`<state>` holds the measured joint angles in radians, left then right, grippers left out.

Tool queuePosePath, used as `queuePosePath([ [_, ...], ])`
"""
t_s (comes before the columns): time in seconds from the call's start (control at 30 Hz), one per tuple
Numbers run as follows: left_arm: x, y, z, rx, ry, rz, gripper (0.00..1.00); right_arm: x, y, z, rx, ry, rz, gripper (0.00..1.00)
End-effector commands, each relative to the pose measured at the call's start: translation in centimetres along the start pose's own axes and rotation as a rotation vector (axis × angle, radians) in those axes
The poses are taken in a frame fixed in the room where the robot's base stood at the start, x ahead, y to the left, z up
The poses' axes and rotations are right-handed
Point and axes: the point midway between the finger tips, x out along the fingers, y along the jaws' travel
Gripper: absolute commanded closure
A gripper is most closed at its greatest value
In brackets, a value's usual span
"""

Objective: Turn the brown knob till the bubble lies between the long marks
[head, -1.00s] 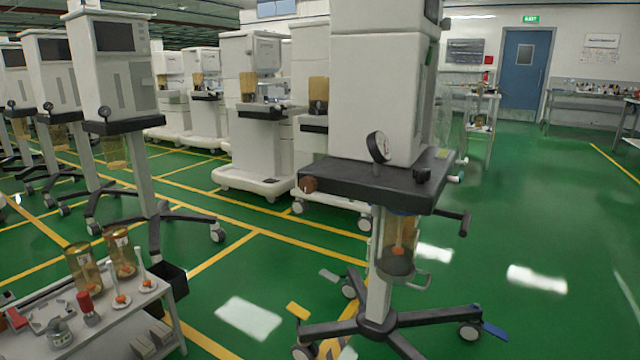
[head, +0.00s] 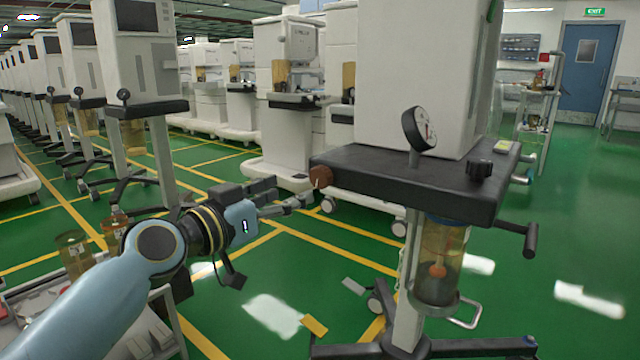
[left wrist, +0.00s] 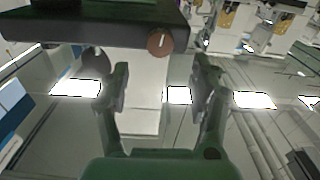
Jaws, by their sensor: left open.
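The brown knob (head: 321,177) sits on the left end of the black shelf of the nearest cart and bears a pale line. In the left wrist view the knob (left wrist: 159,42) shows just beyond and between my fingers, its line near upright. My left gripper (head: 294,191) is open and empty, just left of and slightly below the knob, apart from it. Its two fingers (left wrist: 163,86) stand wide apart in the left wrist view. A small yellow-green item (head: 503,147) lies on the shelf's right end; I cannot make out a bubble or marks. My right gripper is not in view.
A round gauge (head: 419,129) stands on the black shelf (head: 400,182), with a black knob (head: 480,169) to its right. A clear canister (head: 440,262) hangs below. A white trolley with bottles (head: 74,255) is at lower left, partly behind my left arm.

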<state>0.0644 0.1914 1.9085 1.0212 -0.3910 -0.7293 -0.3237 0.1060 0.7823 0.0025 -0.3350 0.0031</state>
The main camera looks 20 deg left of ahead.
Motion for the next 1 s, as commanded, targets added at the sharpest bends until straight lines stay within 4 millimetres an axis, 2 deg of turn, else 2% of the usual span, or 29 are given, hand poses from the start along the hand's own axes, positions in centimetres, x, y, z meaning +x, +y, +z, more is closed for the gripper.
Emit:
queuePosePath([
  [0.2,4.6,0.0,0.0,-0.004,0.001,-0.001,0.38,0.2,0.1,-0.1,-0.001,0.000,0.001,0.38],
  [0.4,7.6,0.0,0.1,-0.002,-0.001,-0.001,0.38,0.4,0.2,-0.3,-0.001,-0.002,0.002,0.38],
  [0.57,8.6,0.0,0.1,-0.001,-0.002,-0.001,0.38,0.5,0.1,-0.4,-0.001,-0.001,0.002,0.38],
  [0.83,8.6,0.0,0.1,-0.001,-0.002,-0.001,0.39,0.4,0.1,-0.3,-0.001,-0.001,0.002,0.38],
  [1.0,8.6,0.0,0.1,-0.001,-0.002,-0.001,0.61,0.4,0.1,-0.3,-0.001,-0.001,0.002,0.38],
])
